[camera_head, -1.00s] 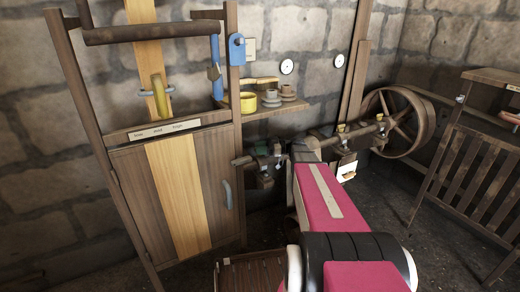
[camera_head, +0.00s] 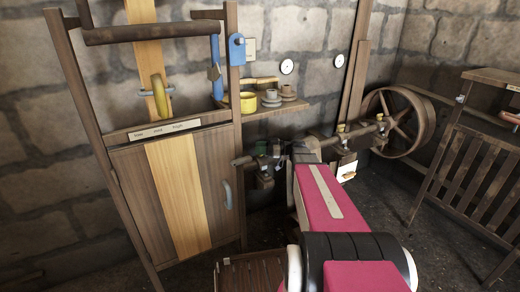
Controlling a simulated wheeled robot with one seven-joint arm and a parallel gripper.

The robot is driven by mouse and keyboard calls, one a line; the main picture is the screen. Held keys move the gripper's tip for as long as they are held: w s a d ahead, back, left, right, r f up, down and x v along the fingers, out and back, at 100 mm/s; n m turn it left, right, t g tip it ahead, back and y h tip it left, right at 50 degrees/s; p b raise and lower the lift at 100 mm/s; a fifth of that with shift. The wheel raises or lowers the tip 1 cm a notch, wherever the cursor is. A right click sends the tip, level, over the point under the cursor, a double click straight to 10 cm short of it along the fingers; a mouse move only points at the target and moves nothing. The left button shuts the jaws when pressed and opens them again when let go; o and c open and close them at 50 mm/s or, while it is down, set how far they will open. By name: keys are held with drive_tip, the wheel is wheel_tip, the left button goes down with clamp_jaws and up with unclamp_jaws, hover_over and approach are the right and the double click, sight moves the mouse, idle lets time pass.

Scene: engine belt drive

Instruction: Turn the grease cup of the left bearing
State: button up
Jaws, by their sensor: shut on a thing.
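The left bearing (camera_head: 265,180) sits on the dark shaft (camera_head: 243,160), just right of the wooden cabinet. My gripper (camera_head: 270,149) is at the top of this bearing, small and dark in the view. It is shut on the grease cup there, which is mostly hidden between and behind the fingers. My red and white arm reaches to it from the lower right and covers part of the shaft. Another bearing with a brass-coloured grease cup (camera_head: 341,128) stands further right on the shaft.
A spoked wheel (camera_head: 398,122) is at the shaft's right end by the wall. A shelf (camera_head: 275,110) with a yellow pot (camera_head: 248,102) and stepped pulleys (camera_head: 288,92) is above the bearing. A slatted wooden guard (camera_head: 470,165) stands at right. A slatted crate (camera_head: 250,273) is on the floor.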

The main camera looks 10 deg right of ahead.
drive_tip(key=m+t, duration=0.1)
drive_tip(key=m+t+h, duration=0.1)
drive_tip(key=t, duration=0.1)
drive_tip(key=m+t+h, duration=0.1)
drive_tip(key=t, duration=0.1)
drive_tip(key=shift+s+m, duration=0.25)
drive_tip(key=shift+m, duration=0.05)
drive_tip(key=m+t+h, duration=0.3)
drive_tip(key=t, duration=0.1)
drive_tip(key=shift+a+m+h, duration=0.1)
drive_tip(key=shift+m+h, duration=0.2)
drive_tip(key=m+t+h, duration=0.1)
drive_tip(key=m+h, duration=0.1)
drive_tip(key=m+t+h, duration=0.1)
drive_tip(key=t+h, duration=0.1)
drive_tip(key=h, duration=0.1)
drive_tip(key=shift+w+m+t, duration=0.2)
drive_tip(key=shift+m+t, duration=0.1)
drive_tip(key=shift+m, duration=0.1)
drive_tip(key=shift+m+t+h, duration=0.4)
drive_tip(key=shift+m+h, duration=0.4)
drive_tip(key=shift+h, duration=0.5)
drive_tip(key=shift+w+m+t+h, duration=0.1)
drive_tip(key=shift+m+t+h, duration=0.2)
drive_tip(key=shift+m+h, duration=0.75)
drive_tip(key=shift+n+h, duration=0.25)
drive_tip(key=o, duration=0.6)
drive_tip(key=shift+c, duration=0.2)
